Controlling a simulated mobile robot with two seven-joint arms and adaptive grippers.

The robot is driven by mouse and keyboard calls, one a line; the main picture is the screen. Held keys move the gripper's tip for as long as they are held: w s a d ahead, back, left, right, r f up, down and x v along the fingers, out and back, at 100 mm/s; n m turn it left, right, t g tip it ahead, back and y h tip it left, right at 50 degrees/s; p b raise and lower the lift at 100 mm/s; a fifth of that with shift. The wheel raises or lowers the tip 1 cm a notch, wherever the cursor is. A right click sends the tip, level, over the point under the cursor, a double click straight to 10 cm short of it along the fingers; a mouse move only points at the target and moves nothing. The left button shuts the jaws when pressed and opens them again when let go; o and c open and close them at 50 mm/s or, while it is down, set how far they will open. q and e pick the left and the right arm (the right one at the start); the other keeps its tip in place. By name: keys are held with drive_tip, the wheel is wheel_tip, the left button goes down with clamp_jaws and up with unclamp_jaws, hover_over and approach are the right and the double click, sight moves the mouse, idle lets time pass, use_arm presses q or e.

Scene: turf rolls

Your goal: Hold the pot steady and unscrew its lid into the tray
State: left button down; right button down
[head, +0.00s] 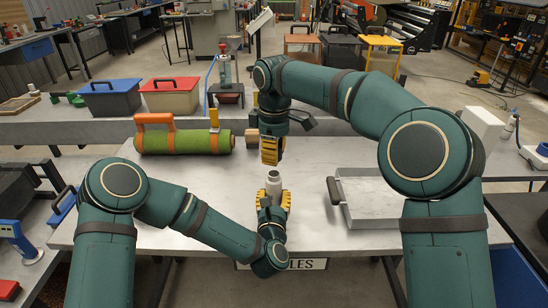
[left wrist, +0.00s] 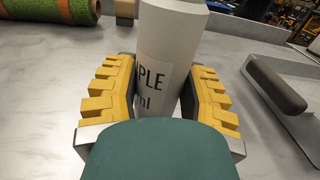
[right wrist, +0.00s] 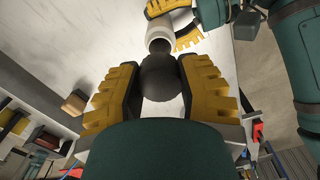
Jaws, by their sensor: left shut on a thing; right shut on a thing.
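The pot (head: 273,184) is a pale grey bottle with dark lettering, standing upright. My left gripper (head: 273,203) is shut around its body, with a yellow finger on each side; the pot also shows in the left wrist view (left wrist: 168,50). My right gripper (head: 270,158) points down just above the pot. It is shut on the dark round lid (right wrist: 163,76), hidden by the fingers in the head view. A small gap shows between the right fingertips and the pot's neck, so the lid looks off it. The tray (head: 370,200) is shallow, empty and right of the pot.
The tray's dark handle (head: 334,190) faces the pot. A white block (head: 484,122) stands at the back right. The table between pot and tray is clear.

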use_arm(q)
drive_tip(key=shift+c, duration=2.1)
unclamp_jaws()
drive_tip(key=shift+s, duration=0.1)
drive_tip(key=s, duration=1.2)
drive_tip(key=shift+a, duration=0.3)
